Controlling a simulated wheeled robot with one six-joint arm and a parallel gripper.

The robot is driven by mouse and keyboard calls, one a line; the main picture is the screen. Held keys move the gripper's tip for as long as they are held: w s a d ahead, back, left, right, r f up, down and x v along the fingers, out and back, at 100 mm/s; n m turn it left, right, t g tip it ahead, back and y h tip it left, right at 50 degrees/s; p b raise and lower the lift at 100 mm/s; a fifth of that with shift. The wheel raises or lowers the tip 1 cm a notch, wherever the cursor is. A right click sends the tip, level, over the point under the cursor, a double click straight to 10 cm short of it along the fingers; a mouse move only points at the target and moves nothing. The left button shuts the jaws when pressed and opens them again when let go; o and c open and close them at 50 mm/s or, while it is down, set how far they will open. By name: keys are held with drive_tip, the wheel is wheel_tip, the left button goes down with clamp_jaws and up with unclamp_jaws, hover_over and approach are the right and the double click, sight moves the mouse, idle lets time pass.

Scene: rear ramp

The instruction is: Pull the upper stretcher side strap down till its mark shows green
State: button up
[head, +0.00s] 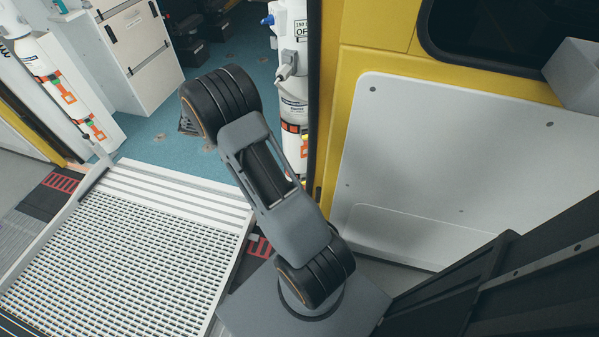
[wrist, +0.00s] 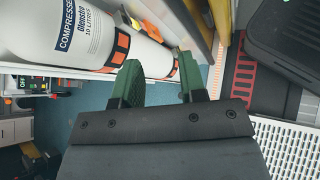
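My gripper (wrist: 160,86) shows in the wrist view as two green fingers standing well apart, with nothing between them. In the head view the gripper is hidden behind my arm. No stretcher shows clearly in either view, and I cannot make out a strap mark in green. Orange-and-black straps (wrist: 119,50) go around a white cylinder (wrist: 55,28) at the upper left of the wrist view, beyond the fingers. In the head view, orange straps (head: 62,92) show on a white cylinder (head: 32,58) at the far left. I cannot tell whether any is the named strap.
A perforated ramp (head: 120,262) lies at lower left, leading to the blue vehicle floor (head: 160,132). A white cabinet (head: 125,50) stands inside. Another white cylinder (head: 293,105) stands by the yellow door frame (head: 328,90). A white-panelled door (head: 430,150) fills the right.

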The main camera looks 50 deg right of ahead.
drive_tip(key=w+d+f+n+g+h+b, duration=0.1)
drive_tip(key=w+d+f+n+h+b, duration=0.2)
drive_tip(key=f, duration=0.8)
drive_tip(key=d+f+n+g+h+b, duration=0.1)
drive_tip(key=d+f+h+b, duration=0.3)
drive_tip(key=f, duration=0.7)
drive_tip(key=s+d+y+b, duration=0.1)
drive_tip(key=s+d+b, duration=0.3)
drive_tip(key=d, duration=0.6)
drive_tip(key=shift+s+d, duration=0.25)
drive_tip(key=shift+s, duration=0.85)
drive_tip(key=shift+c, duration=0.2)
drive_tip(key=shift+a, duration=0.1)
clamp_jaws()
drive_tip(key=shift+f, duration=0.1)
